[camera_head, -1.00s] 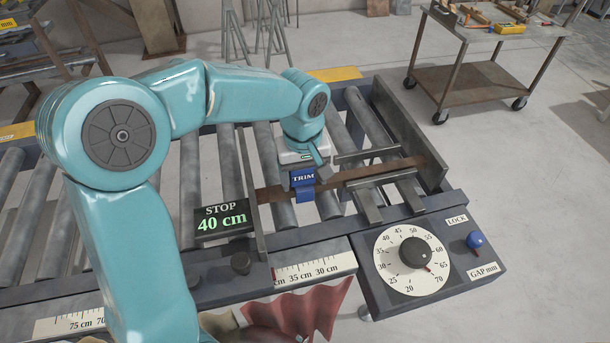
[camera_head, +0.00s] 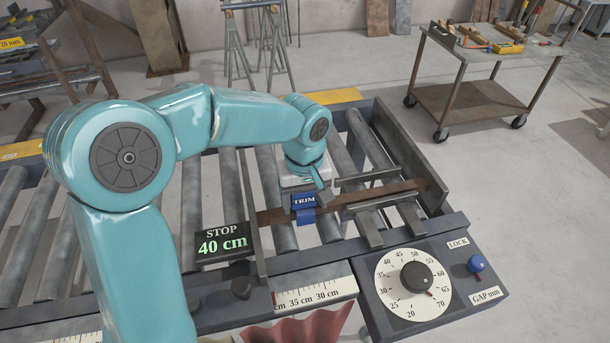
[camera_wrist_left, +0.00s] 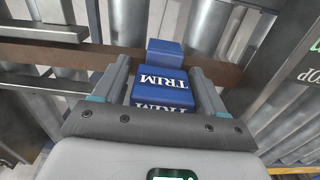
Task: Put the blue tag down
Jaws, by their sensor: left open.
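The blue tag (camera_head: 303,201), marked TRIM, sits over the rusty brown bar (camera_head: 270,215) on the roller bed, with a part hanging down its near side. My left gripper (camera_head: 309,190) is right at the tag, on its far side. In the left wrist view the tag (camera_wrist_left: 163,86) lies between the two fingers of my left gripper (camera_wrist_left: 163,85), which are open with a gap beside the tag. The bar (camera_wrist_left: 215,68) runs crosswise behind it there. My right gripper does not show.
A display (camera_head: 222,244) reads STOP 40 cm, left of the bar. A dial (camera_head: 414,283) and a blue lock knob (camera_head: 476,263) are on the front right panel. Grey clamp arms and an upright plate (camera_head: 411,155) stand right of the tag. A tool cart (camera_head: 480,80) stands behind.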

